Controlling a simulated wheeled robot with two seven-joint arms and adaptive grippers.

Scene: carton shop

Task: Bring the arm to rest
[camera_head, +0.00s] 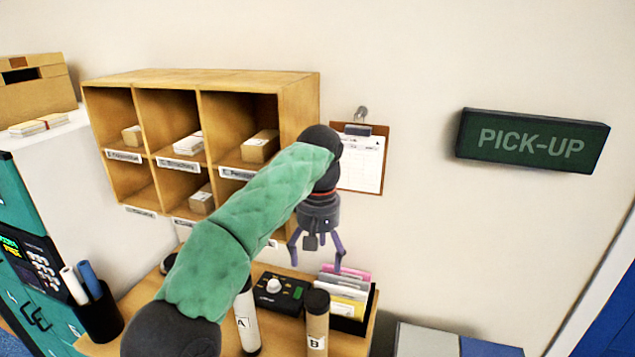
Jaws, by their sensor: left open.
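My left arm, in a green padded sleeve, reaches up from the bottom of the head view. My left gripper (316,248) points down with its purple fingers spread and nothing between them. It appears above the back part of the wooden counter (140,310), near a rack of coloured cards (347,290). The picture does not show clearly how far the fingers are from the cards. My right gripper is not in view.
A wooden pigeonhole shelf (200,78) with several small boxes stands behind the arm. A tube marked A (246,320), a tube marked B (317,320) and a black control box (279,290) crowd the counter. A clipboard (362,160) and a PICK-UP sign (532,141) hang on the wall.

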